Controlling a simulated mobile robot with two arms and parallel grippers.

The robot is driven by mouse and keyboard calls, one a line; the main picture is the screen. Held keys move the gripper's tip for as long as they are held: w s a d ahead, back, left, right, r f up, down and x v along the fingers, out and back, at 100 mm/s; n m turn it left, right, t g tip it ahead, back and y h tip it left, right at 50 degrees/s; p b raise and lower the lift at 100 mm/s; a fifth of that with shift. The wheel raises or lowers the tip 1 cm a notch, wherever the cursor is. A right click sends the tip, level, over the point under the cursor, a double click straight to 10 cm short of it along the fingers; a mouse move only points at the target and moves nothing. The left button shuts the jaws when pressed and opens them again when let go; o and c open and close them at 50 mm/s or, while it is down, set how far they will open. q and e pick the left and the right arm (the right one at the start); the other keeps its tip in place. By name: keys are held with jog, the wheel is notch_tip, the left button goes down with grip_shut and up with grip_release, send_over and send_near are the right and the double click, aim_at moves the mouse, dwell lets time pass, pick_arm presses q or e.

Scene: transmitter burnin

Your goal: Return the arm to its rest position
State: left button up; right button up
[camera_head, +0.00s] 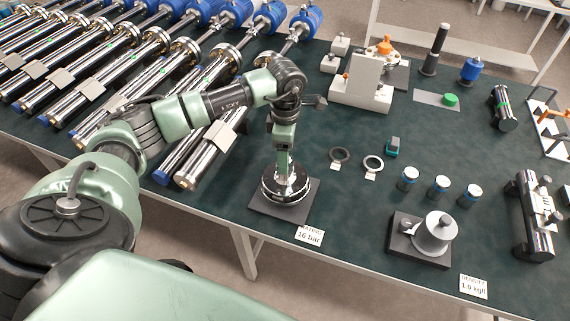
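My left arm reaches in from the left, over the dark green table (350,235). Its gripper (284,165) points down at a round silver metal piece (287,188) on a dark square plate (258,206). The fingertips are at or just above the middle of this piece. I cannot tell whether they touch it or how far apart they are. My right gripper is not in view.
Long silver transmitters (120,75) with blue heads lie in a row at the left. A white block fixture (362,85), two rings (373,163), several small cylinders (438,187) and a grey weight (435,233) stand right of the gripper. The table's front edge is near.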

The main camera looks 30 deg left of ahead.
pick_arm(q)
jog(key=shift+r, duration=1.75)
